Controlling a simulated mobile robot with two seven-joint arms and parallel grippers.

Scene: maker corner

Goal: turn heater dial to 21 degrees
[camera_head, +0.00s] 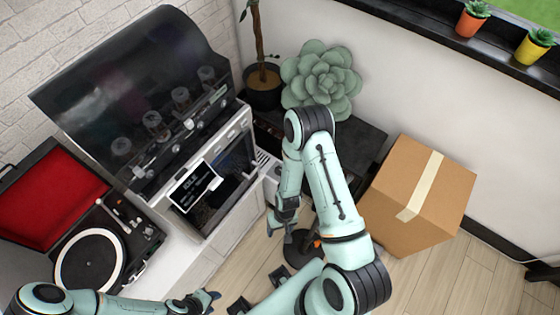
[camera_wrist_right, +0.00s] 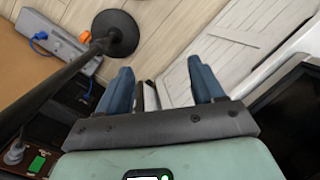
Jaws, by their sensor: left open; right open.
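I cannot make out a heater or its dial clearly in either view. My right gripper (camera_head: 281,232) hangs in the middle of the head view, to the right of the white-fronted machine. In the right wrist view its two blue fingers (camera_wrist_right: 160,82) are spread apart with nothing between them. My left gripper (camera_head: 210,298) is low in the head view, near the bottom edge, open and apparently empty. It is below the machine and apart from it.
The machine (camera_head: 242,140) has a raised dark lid and a small black sign (camera_head: 194,185). A record player (camera_head: 88,262) stands at left. A cardboard box (camera_head: 418,190) is at right. A round black base (camera_wrist_right: 117,34) and power strip (camera_wrist_right: 55,38) lie beyond my right gripper.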

